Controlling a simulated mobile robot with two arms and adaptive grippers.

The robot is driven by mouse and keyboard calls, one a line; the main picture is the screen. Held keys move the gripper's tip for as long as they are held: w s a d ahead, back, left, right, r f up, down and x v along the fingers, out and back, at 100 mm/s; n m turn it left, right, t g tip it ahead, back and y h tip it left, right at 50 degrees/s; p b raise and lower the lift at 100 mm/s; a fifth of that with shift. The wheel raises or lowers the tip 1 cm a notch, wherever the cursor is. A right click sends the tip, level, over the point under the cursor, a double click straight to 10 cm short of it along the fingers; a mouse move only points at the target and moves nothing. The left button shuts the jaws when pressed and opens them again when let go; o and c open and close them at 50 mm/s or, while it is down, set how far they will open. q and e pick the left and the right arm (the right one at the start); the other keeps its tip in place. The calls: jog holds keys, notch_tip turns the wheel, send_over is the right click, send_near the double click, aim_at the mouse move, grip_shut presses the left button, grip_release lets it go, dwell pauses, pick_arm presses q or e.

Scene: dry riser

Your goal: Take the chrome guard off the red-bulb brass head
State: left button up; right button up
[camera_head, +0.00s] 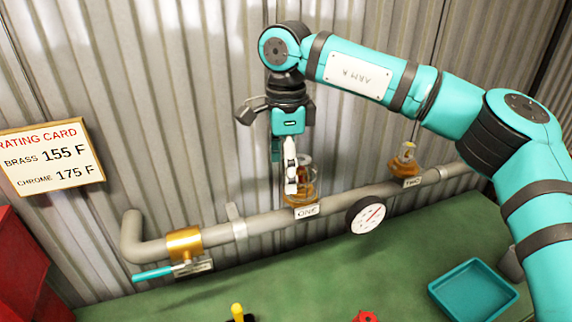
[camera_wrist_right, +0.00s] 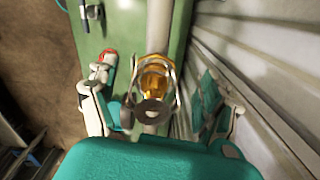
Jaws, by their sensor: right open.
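A brass head (camera_head: 303,199) stands on the grey pipe above the label ONE, partly hidden by my right gripper (camera_head: 290,178). In the wrist view its amber-brass body (camera_wrist_right: 153,84) sits inside a grey chrome guard (camera_wrist_right: 150,112) of rings and bars. My right gripper is open and points down over this head. In the wrist view its fingers stand on either side of the guard, with visible gaps. The bulb colour cannot be made out. A second brass head (camera_head: 404,168) stands at the label TWO, with a yellowish bulb. My left gripper is not in view.
The pipe (camera_head: 330,199) runs close to a corrugated wall and carries a gauge (camera_head: 367,215) and a teal-handled valve (camera_head: 153,273). A teal tray (camera_head: 437,289) lies on the green bench at right. A rating card (camera_head: 52,157) reads brass 155 F, chrome 175 F.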

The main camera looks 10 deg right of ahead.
jog(key=shift+f, duration=0.1)
jog(key=c, duration=1.6)
jog(key=shift+a+f, duration=0.1)
grip_shut()
jog(key=shift+f, duration=0.1)
jog(key=shift+o, duration=0.8)
grip_release()
grip_shut()
